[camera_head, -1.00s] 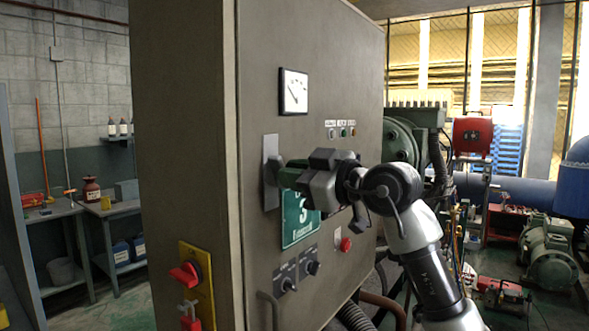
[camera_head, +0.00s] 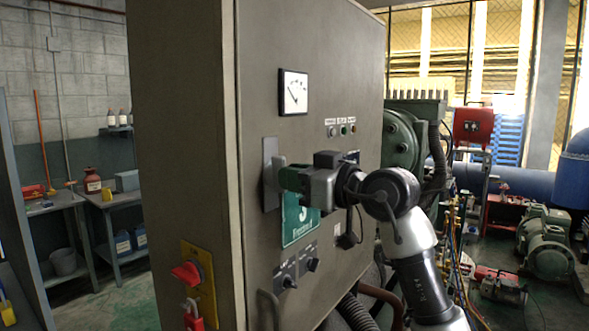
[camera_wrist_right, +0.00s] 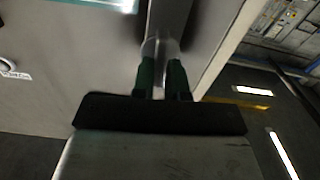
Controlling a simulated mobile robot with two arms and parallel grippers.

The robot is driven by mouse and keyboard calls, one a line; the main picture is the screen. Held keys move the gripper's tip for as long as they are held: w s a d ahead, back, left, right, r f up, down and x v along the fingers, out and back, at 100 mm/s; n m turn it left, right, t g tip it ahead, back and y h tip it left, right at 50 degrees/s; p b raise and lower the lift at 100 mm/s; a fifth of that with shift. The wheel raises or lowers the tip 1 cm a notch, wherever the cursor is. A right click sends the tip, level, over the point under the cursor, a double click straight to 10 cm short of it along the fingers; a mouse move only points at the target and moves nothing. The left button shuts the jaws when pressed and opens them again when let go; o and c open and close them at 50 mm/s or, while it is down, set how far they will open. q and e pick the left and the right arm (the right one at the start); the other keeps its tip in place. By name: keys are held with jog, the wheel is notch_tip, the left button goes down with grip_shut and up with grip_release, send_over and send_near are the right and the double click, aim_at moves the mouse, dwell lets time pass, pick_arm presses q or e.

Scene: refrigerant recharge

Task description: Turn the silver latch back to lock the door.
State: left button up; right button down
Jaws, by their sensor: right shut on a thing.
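The silver latch shows as a tall plate (camera_head: 269,172) on the grey cabinet door (camera_head: 330,120), left of the green sign. My right gripper (camera_head: 284,175) reaches in from the right, its green fingers at the latch. In the right wrist view the two green fingers (camera_wrist_right: 161,78) are closed on a small rounded silver part of the latch (camera_wrist_right: 160,48), in front of the silver plate (camera_wrist_right: 172,18). The fingers hide much of that part, so its exact angle cannot be told. My left gripper is not in view.
A gauge (camera_head: 293,91) sits above the latch. A green sign (camera_head: 300,222), black knobs (camera_head: 312,264) and a yellow plate with red switch (camera_head: 186,273) are below. Green machinery (camera_head: 405,135) and hoses stand right of the cabinet, behind my arm.

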jog(key=c, duration=1.2)
grip_release()
jog(key=v, duration=0.9)
jog(key=shift+b, duration=0.4)
